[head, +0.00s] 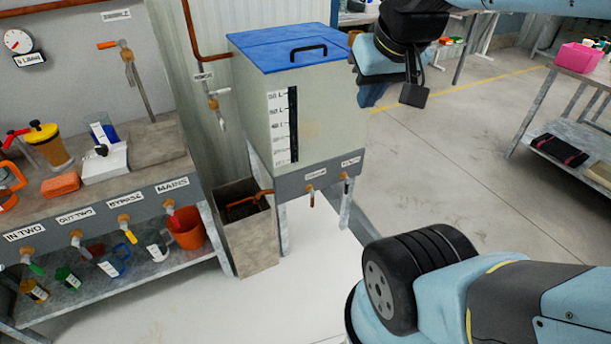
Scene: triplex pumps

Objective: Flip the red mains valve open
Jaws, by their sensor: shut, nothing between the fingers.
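The MAINS label (172,184) is at the right end of the grey bench front. Below it is the mains valve (170,206), a small brass-coloured tap with a red handle that seems to hang downward. The handle partly blends with the red-orange bucket (187,229) behind and below it, so its exact angle is hard to tell.
Other labelled valves line the bench to the left, including the yellow-handled bypass valve (127,232). A blue-lidded tank (285,130) on legs and a grey bin (245,240) stand right of the bench. A side table (590,75) is at right. White floor lies in front.

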